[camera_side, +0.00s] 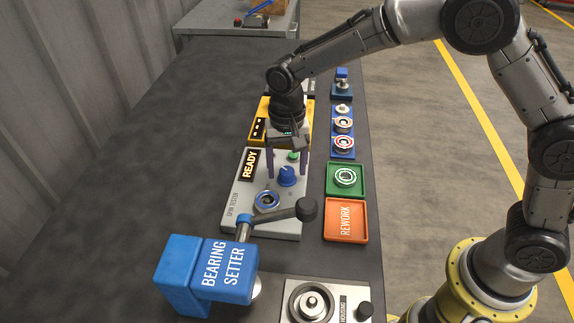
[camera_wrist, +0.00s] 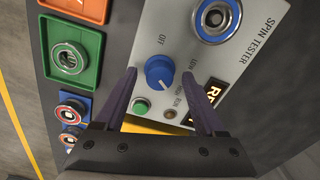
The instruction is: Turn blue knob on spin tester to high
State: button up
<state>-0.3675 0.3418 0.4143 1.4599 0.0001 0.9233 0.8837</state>
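The blue knob (camera_wrist: 160,71) sits on the light grey panel of the spin tester (camera_wrist: 178,22), with small labels around it, OFF and LOW among them. I cannot tell for sure which label its pointer faces. The knob also shows in the side view (camera_side: 287,177). My gripper (camera_wrist: 160,76) is open, its two purple fingers on either side of the knob, with gaps between them and it in the wrist view. In the side view my gripper (camera_side: 287,174) points down at the knob from above. The spin tester's display (camera_side: 250,165) reads READY.
A ringed bearing seat (camera_side: 267,199) and a green button (camera_side: 294,155) are on the tester. A blue bearing setter (camera_side: 205,272) with a lever (camera_side: 278,219) stands in front. A green tray (camera_side: 345,180) and orange rework tray (camera_side: 345,219) lie to the right. The table's left is clear.

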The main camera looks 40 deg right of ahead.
aim_at(287, 170)
notch_tip(287, 170, up, 14)
dwell(0.7)
jog(key=shift+f, duration=0.1)
jog(key=s+d+r+t, duration=0.4)
jog(key=s+d+r, duration=0.8)
jog(key=s, duration=0.1)
jog(key=s+d+f+n, duration=0.2)
jog(key=s+f+n, duration=0.1)
jog(key=s+f, duration=0.2)
jog(key=s+d+f+n+t, duration=0.1)
jog(key=s+d+f+n, duration=0.1)
jog(key=s+f, duration=0.3)
jog(key=s+n, duration=0.1)
jog(key=s, duration=0.2)
jog(key=shift+s+d+f+t, duration=0.15)
jog(key=shift+s+d+t, duration=0.1)
jog(key=shift+t, duration=0.05)
